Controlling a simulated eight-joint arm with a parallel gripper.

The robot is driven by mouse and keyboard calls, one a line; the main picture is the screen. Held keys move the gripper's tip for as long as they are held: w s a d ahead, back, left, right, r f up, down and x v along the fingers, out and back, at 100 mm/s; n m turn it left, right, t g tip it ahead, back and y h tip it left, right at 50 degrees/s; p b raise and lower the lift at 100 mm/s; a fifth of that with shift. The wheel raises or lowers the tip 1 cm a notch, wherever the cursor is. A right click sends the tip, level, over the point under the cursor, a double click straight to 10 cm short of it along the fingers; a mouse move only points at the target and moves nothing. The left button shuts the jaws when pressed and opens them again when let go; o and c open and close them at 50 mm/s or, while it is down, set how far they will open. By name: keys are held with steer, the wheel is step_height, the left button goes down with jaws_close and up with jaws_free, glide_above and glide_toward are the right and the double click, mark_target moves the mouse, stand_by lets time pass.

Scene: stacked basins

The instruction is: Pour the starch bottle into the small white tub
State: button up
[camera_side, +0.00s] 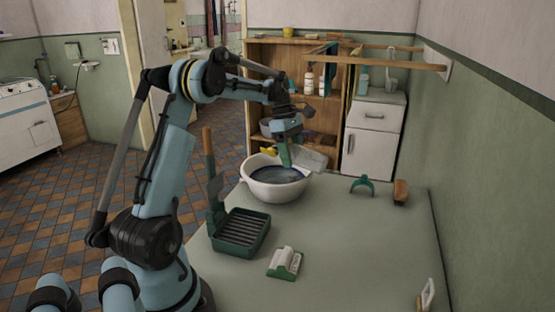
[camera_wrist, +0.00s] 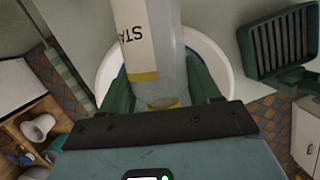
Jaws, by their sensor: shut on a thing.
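The starch bottle (camera_wrist: 150,45) is pale and see-through with a white label reading "STA" and a yellow band. My gripper (camera_wrist: 165,85) is shut on it, a green finger on each side. In the side view the bottle (camera_side: 310,158) sticks out to the right of my gripper (camera_side: 287,155), tilted well over, above the white tub. The white tub (camera_side: 275,194) stands at the table's back left edge with something dark blue inside. Its rim also shows behind the bottle in the wrist view (camera_wrist: 220,58). I cannot tell whether anything flows from the bottle.
A green ribbed tray (camera_side: 240,248) stands in front of the tub, with a wooden-handled tool (camera_side: 209,160) upright beside it. A green-and-white item (camera_side: 285,263), a green arched piece (camera_side: 362,186) and a brown brush (camera_side: 401,192) lie on the table. The front right is mostly clear.

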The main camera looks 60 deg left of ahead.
steer(key=shift+s+a+f+t+h, duration=0.1)
steer(key=shift+f+t+h, duration=0.65)
steer(key=shift+h, duration=0.35)
stand_by(0.8)
steer(key=shift+a+r+t+h, duration=0.15)
steer(key=shift+r+t+h, duration=0.15)
steer(key=shift+h, duration=0.5)
stand_by(0.5)
stand_by(2.3)
